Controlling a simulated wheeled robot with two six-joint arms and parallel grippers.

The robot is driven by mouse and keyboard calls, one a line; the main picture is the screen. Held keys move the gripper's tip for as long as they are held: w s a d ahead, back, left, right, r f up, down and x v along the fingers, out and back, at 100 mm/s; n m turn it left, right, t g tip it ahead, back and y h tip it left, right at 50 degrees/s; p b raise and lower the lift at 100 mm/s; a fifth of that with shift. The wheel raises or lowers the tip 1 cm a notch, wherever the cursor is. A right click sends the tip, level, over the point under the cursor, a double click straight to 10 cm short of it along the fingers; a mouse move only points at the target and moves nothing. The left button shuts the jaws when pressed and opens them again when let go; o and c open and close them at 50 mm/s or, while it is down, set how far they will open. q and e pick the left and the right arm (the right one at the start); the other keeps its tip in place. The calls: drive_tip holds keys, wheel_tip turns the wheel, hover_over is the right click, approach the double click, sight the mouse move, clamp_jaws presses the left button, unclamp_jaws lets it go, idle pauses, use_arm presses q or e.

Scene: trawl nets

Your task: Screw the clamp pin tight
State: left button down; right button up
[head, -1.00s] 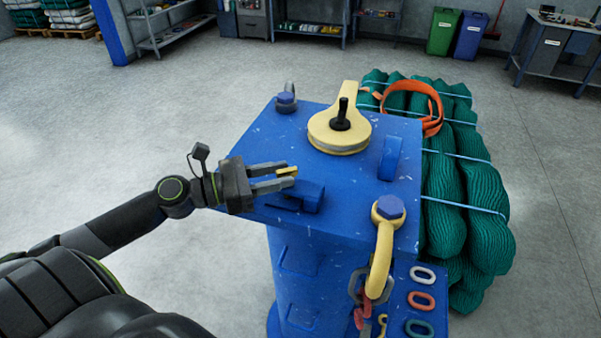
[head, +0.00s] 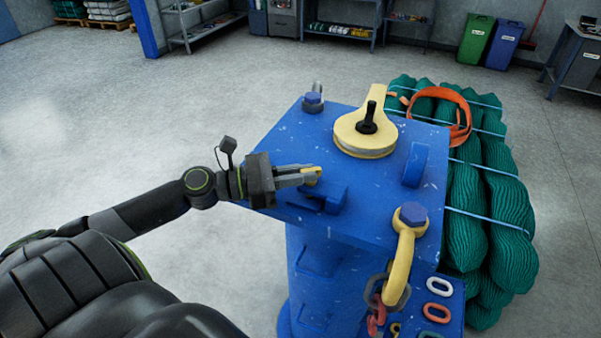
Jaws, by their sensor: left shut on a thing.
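My left gripper (head: 314,176) reaches in from the left over the near left part of the blue stand's top (head: 345,180). It is shut on a small yellow piece, which I take to be the clamp pin (head: 313,172), just above a low blue block that looks like the clamp (head: 325,200). The fingers hide part of the pin, and I cannot tell how deep it sits in the clamp. My right gripper is not in view.
A yellow pulley block (head: 362,146) with a black upright handle stands at the back of the top. A blue lug (head: 416,165) and a yellow shackle (head: 399,265) are on the right. Green net bundles (head: 490,200) lie beyond. The floor at left is clear.

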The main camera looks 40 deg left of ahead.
use_arm(q)
drive_tip(key=shift+m+g+h, duration=0.3)
drive_tip(key=shift+h, duration=0.1)
drive_tip(key=shift+w+a+m+g+h+b, duration=0.1)
drive_tip(key=shift+w+m+g+h+b, duration=0.1)
drive_tip(key=shift+m+g+h, duration=0.4)
drive_tip(key=shift+w+a+m+g+h+b, duration=0.1)
drive_tip(key=shift+m+g+h+b, duration=0.1)
drive_tip(key=shift+m+g+h, duration=0.4)
drive_tip(key=shift+w+m+g+h+b, duration=0.1)
drive_tip(key=shift+m+g+h+b, duration=0.5)
drive_tip(key=shift+g, duration=0.6)
drive_tip(key=m+g, duration=0.1)
drive_tip(key=m+g+h+b, duration=0.1)
drive_tip(key=g, duration=0.1)
drive_tip(key=m+g+b, duration=0.1)
drive_tip(key=g, duration=0.1)
drive_tip(key=shift+w+a+f+m+h, duration=0.1)
drive_tip(key=shift+w+m+h, duration=0.2)
drive_tip(key=shift+m, duration=0.1)
drive_tip(key=shift+w+m+g+b, duration=0.1)
drive_tip(key=shift+m+g+b, duration=0.4)
drive_tip(key=shift+g, duration=0.55)
drive_tip(key=shift+w+m+g+b, duration=0.15)
drive_tip(key=shift+m+g, duration=0.55)
drive_tip(key=shift+g, duration=0.35)
drive_tip(key=shift+s+g, duration=0.1)
drive_tip(key=shift+g, duration=0.2)
drive_tip(key=shift+m, duration=0.3)
